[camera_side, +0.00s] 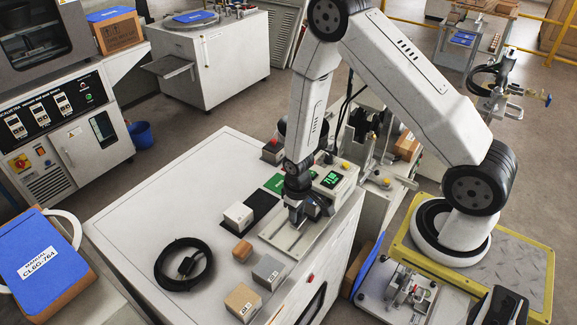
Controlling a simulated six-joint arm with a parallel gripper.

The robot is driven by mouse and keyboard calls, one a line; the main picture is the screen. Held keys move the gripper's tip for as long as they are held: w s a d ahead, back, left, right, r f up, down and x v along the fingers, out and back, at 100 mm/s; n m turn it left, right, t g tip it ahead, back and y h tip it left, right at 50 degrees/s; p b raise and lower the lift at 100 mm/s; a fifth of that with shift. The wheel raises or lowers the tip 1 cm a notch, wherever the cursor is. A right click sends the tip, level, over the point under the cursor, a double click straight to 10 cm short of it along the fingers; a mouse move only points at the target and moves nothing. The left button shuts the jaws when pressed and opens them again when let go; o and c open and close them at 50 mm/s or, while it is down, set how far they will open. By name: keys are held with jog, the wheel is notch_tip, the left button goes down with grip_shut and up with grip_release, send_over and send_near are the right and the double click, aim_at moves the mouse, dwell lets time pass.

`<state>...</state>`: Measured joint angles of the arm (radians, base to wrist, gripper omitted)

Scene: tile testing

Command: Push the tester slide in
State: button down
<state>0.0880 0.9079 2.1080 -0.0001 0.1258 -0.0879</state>
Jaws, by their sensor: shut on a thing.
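The tester (337,181) is a pale box with a lit green display, near the right edge of the white bench. The tester slide (281,239) is a flat pale metal plate in front of it, reaching toward the lower left. My gripper (298,219) points down over the slide, close to the tester's front. Its jaws are shut on a part of the slide; the fingers and wrist hide most of the gripped part. The exact contact is too small to see clearly.
On the bench (150,205) lie a coiled black cable (184,264), a small wooden block (242,250), a grey block (268,271), a tan block (243,301) and a white block (238,215) on a black mat. The bench's left part is clear.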

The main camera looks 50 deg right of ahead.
jog(key=shift+d, duration=2.75)
jog(key=shift+c, duration=2)
grip_release()
jog(key=shift+r, duration=0.15)
jog(key=shift+r, duration=2.85)
jog(key=shift+a+r, duration=0.1)
jog(key=shift+r, duration=0.1)
